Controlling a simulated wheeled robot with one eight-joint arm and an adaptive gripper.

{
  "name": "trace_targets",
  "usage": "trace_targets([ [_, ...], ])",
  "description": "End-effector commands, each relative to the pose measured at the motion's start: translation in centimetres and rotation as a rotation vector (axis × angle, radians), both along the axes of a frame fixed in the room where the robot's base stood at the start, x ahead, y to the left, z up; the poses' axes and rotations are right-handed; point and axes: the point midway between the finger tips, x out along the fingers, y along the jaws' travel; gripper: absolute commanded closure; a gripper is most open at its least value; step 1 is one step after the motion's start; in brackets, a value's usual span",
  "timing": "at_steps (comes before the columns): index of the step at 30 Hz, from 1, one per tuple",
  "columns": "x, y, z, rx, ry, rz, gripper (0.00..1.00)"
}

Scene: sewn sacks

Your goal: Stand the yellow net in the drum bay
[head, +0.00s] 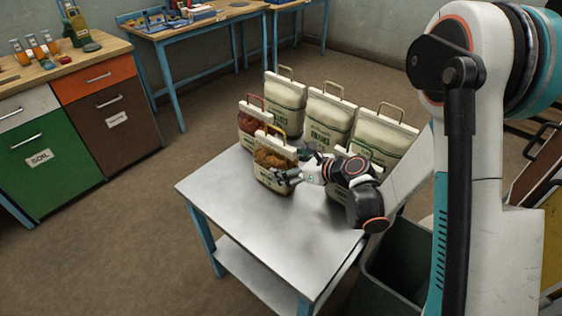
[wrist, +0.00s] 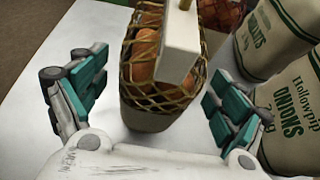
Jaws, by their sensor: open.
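The yellow net (head: 273,160) is a net sack with a yellow handle, a white top bar and a pale base. It stands upright on the grey metal table (head: 235,212). In the wrist view the yellow net (wrist: 150,88) shows orange contents behind tan mesh. My gripper (head: 289,174) is open at the net's right side in the head view. In the wrist view my gripper (wrist: 155,80) has one teal-padded finger on each side of the net, with gaps showing. I cannot pick out a drum bay in either view.
A red-handled net (head: 252,122) stands close behind the yellow net. Several cream sacks (head: 328,115) stand behind and to the right, near my gripper; onion sacks (wrist: 292,115) show close to the right finger. The table's front left is clear. A dark green bin (head: 392,280) stands at right.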

Motion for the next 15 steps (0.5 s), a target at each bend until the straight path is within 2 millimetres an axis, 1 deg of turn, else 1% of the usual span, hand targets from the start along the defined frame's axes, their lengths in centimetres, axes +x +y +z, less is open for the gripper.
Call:
trace_targets([
  [1, -0.5, -0.6, 0.6, 0.000, 0.000, -0.001, 0.10],
  [6, -1.5, -1.9, 1.3, 0.001, 0.001, 0.000, 0.10],
  [13, -1.8, -2.3, 1.5, 0.004, 0.000, -0.001, 0.10],
  [15, -1.6, -2.3, 2.3, 0.023, -0.001, -0.018, 0.10],
])
